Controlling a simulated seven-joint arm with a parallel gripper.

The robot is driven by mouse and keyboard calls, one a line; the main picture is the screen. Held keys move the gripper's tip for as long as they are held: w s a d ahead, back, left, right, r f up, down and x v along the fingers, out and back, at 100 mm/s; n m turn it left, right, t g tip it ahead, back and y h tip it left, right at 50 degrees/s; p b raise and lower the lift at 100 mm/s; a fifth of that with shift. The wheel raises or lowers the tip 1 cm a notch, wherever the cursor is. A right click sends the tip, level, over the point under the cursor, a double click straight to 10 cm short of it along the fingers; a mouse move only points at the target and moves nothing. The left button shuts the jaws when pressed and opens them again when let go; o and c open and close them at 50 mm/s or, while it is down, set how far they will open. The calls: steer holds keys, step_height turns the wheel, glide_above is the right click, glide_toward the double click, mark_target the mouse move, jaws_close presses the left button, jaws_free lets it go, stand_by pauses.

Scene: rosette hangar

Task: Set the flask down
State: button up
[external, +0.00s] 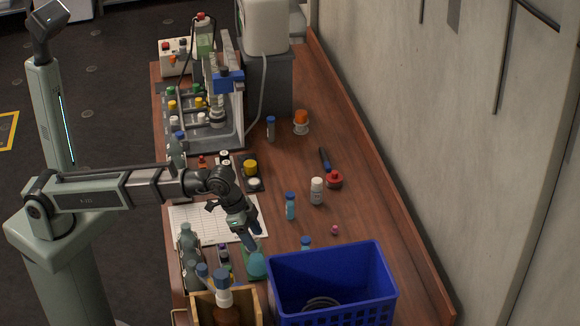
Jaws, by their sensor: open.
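A teal flask (257,267) with a wide lower body is at the front of the wooden table, close to the left wall of the blue crate. It looks upright; its base is partly hidden. My gripper (252,236) points down directly above the flask, with its fingers around or just over the flask's top. The jaws are open. I cannot tell from this view whether the fingers touch the neck.
The blue crate (335,262) is right of the flask. A wooden box (258,300) with bottles stands in front. Grey bottles (188,245) line the left edge. A white sheet (190,222) lies behind. The table's right side (375,215) is mostly clear.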

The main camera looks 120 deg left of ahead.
steer(key=v, duration=0.8)
